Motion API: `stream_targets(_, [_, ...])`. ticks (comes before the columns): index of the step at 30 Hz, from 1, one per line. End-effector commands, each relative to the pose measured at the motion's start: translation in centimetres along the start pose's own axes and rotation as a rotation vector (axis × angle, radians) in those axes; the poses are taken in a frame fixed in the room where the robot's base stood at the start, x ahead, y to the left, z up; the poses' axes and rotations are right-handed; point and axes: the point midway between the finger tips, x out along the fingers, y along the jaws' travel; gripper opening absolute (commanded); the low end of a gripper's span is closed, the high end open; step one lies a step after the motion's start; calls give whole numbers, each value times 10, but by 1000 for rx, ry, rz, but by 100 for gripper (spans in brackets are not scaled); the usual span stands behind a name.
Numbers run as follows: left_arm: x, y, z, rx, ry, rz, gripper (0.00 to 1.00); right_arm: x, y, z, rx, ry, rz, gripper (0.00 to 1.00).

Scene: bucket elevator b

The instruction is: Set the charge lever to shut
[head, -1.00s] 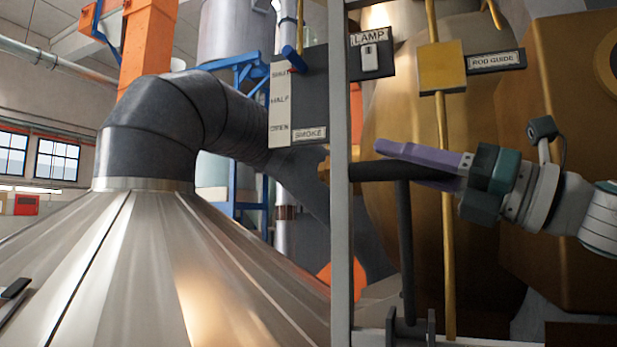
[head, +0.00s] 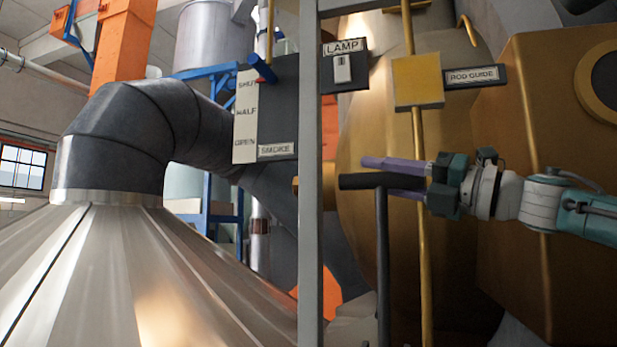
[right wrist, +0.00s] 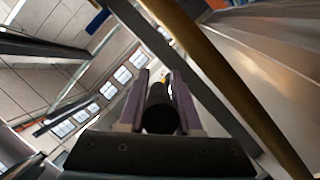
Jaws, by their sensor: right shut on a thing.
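A black lever shows right of centre in the head view, with a thick round grip (head: 354,182) lying level on an upright rod (head: 383,270). No label for it can be read. My right gripper (head: 388,178) comes in from the right with its purple fingers shut on the grip, one above and one below. In the right wrist view the grip's round dark end (right wrist: 160,108) sits between both fingers (right wrist: 160,100). The rod's lower end is out of view. My left gripper is not in view.
A grey upright post (head: 311,220) stands just left of the grip. A yellow rod (head: 421,250) runs upright beside the lever. LAMP (head: 343,66) and ROD GUIDE (head: 475,77) plates are above. A metal cone (head: 150,270) fills the left.

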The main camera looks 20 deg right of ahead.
Motion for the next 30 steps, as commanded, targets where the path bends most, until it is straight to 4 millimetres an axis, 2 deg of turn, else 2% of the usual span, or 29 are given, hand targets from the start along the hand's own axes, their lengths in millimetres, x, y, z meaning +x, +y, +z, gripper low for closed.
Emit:
stream_targets(1, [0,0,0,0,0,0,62,-1,-7,2,7,-12,-18,0])
stream_targets(10, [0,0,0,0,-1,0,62,-2,-9,1,8,-12,-23,0])
stream_targets(11, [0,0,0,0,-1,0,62,-2,-9,1,8,-12,-24,36])
stream_targets(18, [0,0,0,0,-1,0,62,-2,-7,1,6,-9,-19,62])
stream_targets(26, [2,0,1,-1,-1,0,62,-2,-6,0,4,-8,-15,62])
stream_targets(30, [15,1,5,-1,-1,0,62,-17,-10,-2,1,-9,-16,62])
